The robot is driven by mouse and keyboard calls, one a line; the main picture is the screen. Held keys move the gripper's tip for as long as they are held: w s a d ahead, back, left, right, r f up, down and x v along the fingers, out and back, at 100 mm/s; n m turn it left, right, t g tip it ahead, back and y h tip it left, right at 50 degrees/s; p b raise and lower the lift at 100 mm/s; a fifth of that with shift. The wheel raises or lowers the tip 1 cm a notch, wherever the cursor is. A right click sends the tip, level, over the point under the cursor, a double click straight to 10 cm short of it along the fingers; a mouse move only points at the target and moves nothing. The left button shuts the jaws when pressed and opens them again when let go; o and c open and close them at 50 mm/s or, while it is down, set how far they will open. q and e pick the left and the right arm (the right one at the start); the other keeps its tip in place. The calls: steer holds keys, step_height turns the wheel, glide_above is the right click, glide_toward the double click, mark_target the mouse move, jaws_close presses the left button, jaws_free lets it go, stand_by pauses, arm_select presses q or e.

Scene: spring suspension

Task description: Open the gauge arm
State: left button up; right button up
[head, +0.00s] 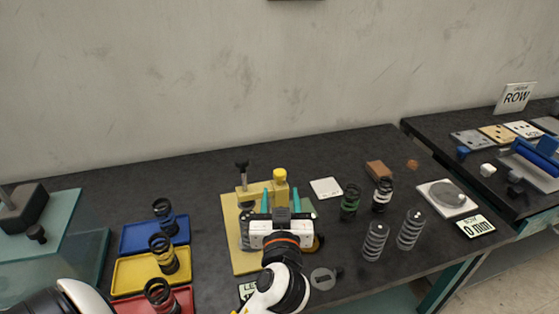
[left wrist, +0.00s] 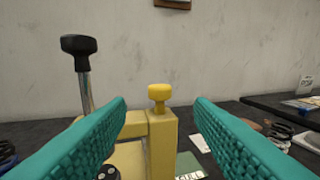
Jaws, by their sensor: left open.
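The gauge stands on a yellow base plate (head: 241,262) near the middle of the table. Its yellow block with a round yellow knob (head: 280,174) stands upright at the plate's back; the knob also shows in the left wrist view (left wrist: 159,93). A black-topped lever (head: 242,167) rises to the left of it, also in the left wrist view (left wrist: 79,46). My left gripper (head: 281,197) is over the plate, in front of the block. Its teal fingers are open and empty, one on each side of the knob in the wrist view. My gripper hides part of the gauge. My right gripper is not in view.
Blue (head: 127,238), yellow (head: 124,274) and red (head: 125,305) trays with dark springs stand at left. Several loose springs (head: 375,240) stand at right, near a white plate with a grey disc (head: 447,196) and a "0 mm" display (head: 475,226). A second table adjoins at right.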

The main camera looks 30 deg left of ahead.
mark_target(280, 170)
arm_select(q)
steer(key=x, duration=0.1)
steer(key=p+x, duration=0.1)
steer(key=x, duration=0.1)
steer(key=p+x, duration=0.1)
steer(key=shift+w+a+r, duration=0.2)
steer(key=shift+w+r, duration=0.1)
steer(key=shift+r, duration=0.1)
steer(key=x, duration=0.3)
steer(key=p+x, duration=0.1)
steer(key=shift+w+a+f, duration=0.1)
steer(key=shift+w+f, duration=0.15)
steer(key=shift+f, duration=0.1)
steer(key=shift+w+a, duration=0.25)
steer(key=shift+w, duration=0.2)
steer(key=shift+f, duration=0.1)
steer(key=shift+c, duration=0.8)
steer(key=c, duration=0.9)
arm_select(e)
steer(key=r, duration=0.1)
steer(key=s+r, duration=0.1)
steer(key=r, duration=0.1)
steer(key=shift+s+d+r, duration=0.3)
